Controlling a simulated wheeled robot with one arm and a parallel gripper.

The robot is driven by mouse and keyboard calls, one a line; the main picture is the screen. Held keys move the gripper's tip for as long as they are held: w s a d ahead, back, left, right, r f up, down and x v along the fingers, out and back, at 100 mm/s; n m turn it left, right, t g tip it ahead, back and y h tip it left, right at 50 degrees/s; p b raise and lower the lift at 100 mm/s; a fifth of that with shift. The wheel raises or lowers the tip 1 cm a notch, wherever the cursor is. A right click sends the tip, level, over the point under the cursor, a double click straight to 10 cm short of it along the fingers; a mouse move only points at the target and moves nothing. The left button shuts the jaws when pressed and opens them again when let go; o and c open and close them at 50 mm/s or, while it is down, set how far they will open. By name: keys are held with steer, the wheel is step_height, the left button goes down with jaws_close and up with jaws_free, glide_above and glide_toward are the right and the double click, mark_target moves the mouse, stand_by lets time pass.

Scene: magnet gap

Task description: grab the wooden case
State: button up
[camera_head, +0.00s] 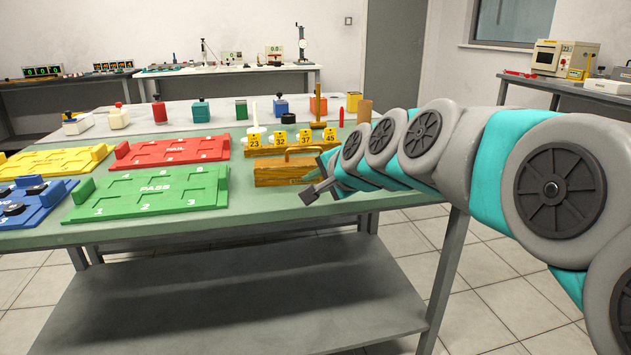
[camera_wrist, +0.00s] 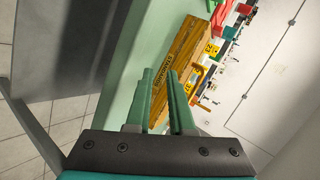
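The wooden case (camera_head: 285,172) is a brown box with a carrying handle on top.
Green (camera_head: 150,192), red (camera_head: 172,152), yellow (camera_head: 55,161) and blue (camera_head: 35,205) trays lie to the left on the table (camera_head: 240,212). Yellow number tags (camera_head: 293,138) stand by the case. Several small blocks and posts stand behind. A lower shelf (camera_head: 230,300) is bare.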

mark_target(305, 149)
steer(key=w+r+m, duration=0.1)
steer(key=w, duration=0.1)
steer(key=w+a+r+m+t, duration=0.1)
steer(key=w, duration=0.2)
steer(key=w+r+m+t+b, duration=0.1)
steer(key=w+r, duration=0.1)
steer(key=w, duration=0.1)
steer(key=shift+a, duration=0.35)
steer(key=shift+w+d+r+x, duration=0.1)
steer(key=shift+d+x, duration=0.05)
steer(key=shift+x, duration=0.7)
steer(key=shift+w+d+r+x, duration=0.1)
steer(key=shift+d+x, duration=0.05)
steer(key=shift+x, duration=0.75)
steer(key=shift+w+d+x, duration=0.1)
steer(key=shift+x, duration=0.75)
steer(key=shift+c, duration=0.3)
jaws_close()
